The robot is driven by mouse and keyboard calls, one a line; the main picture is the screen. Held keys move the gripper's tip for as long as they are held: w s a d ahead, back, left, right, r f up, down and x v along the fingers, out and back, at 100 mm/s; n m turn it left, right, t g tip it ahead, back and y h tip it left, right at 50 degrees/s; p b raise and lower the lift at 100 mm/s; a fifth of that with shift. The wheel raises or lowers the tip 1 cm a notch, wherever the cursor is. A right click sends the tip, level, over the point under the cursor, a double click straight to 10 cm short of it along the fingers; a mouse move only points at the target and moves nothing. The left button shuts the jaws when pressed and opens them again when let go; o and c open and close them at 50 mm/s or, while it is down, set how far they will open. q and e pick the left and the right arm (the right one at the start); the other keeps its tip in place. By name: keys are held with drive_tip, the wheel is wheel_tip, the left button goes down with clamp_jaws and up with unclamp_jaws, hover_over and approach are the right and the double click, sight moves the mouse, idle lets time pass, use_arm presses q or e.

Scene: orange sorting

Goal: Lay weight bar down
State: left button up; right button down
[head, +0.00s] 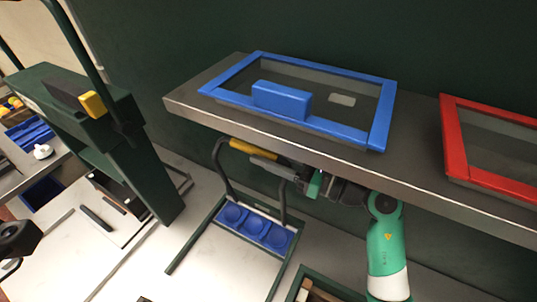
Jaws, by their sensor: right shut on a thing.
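The weight bar appears to be the dark hooped bar with a yellow grip (252,148). It stands raised on two curved dark uprights over a blue block with three round recesses (255,229). A grey bar-like piece lies just below the yellow grip; I cannot tell whether it is a finger or part of the bar. My right gripper (298,172) is at the right end of the grip, shut on the bar, its arm reaching up from below right. Its fingertips are hard to make out.
A grey shelf (420,172) runs just above and behind my right gripper. It carries a blue-framed tray (325,130) with a blue block (282,100) and a red-framed tray (453,137). A tall green stand (150,175) rises at left.

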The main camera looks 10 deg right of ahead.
drive_tip(key=shift+d+f, duration=0.1)
drive_tip(key=shift+f, duration=0.25)
drive_tip(key=shift+s, duration=0.1)
drive_tip(key=s+a+f+n+p, duration=0.1)
drive_tip(key=s+a+f+n, duration=0.2)
drive_tip(key=s+a, duration=0.2)
drive_tip(key=s+a+f+n+p, duration=0.1)
drive_tip(key=s+a+f+n, duration=0.2)
drive_tip(key=s, duration=0.5)
drive_tip(key=shift+a+n, duration=0.6)
drive_tip(key=shift+a, duration=0.45)
